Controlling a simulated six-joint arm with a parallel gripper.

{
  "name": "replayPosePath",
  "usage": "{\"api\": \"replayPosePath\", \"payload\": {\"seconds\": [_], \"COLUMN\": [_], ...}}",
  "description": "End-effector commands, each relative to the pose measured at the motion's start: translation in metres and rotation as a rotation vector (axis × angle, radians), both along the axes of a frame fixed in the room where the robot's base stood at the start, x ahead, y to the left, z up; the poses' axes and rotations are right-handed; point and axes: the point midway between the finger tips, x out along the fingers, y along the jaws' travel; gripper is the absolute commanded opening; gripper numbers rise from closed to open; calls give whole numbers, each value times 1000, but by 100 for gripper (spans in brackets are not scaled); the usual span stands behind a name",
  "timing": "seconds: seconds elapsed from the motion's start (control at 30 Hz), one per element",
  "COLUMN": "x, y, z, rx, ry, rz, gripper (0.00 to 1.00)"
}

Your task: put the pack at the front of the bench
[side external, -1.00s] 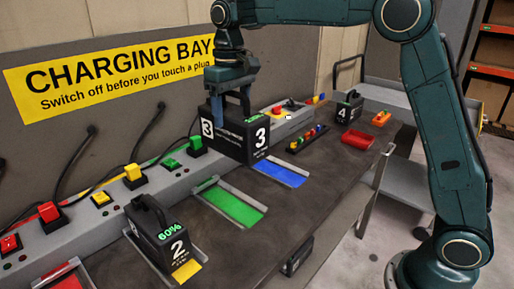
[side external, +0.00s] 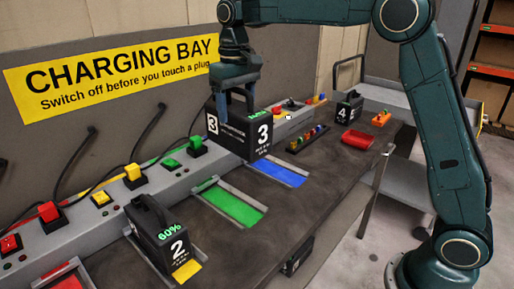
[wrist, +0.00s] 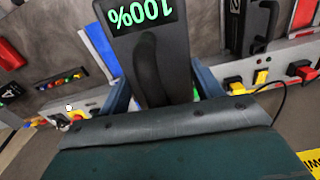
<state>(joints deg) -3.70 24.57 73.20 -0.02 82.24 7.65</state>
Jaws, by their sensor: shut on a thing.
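The black pack marked 3 (side external: 230,138) is upright, its handle held in my gripper (side external: 236,101). My gripper is shut on it, with one finger each side. In the side view it is at the rear of the bench (side external: 300,215), beside the upper end of the blue bay (side external: 278,173). I cannot tell whether its base touches the bench. In the wrist view the pack (wrist: 172,65) shows a green 100% display between the fingers (wrist: 163,90). Pack 2 (side external: 165,240), reading 60%, stands in the yellow bay (side external: 186,270).
The green bay (side external: 235,207) is empty. The charging strip (side external: 85,226) with plugs runs along the rear. The bench's front stretch is mostly clear.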

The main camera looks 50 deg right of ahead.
Motion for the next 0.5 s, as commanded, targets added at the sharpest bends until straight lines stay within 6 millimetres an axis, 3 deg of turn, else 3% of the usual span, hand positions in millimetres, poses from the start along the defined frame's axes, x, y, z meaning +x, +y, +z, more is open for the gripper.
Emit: {"api": "replayPosePath", "payload": {"seconds": [0.27,0.5], "x": [7,6], "y": [-56,-120], "z": [3,4], "rx": [0,0], "ry": [-7,-7], "rz": [-200,-428], "gripper": [0,0]}}
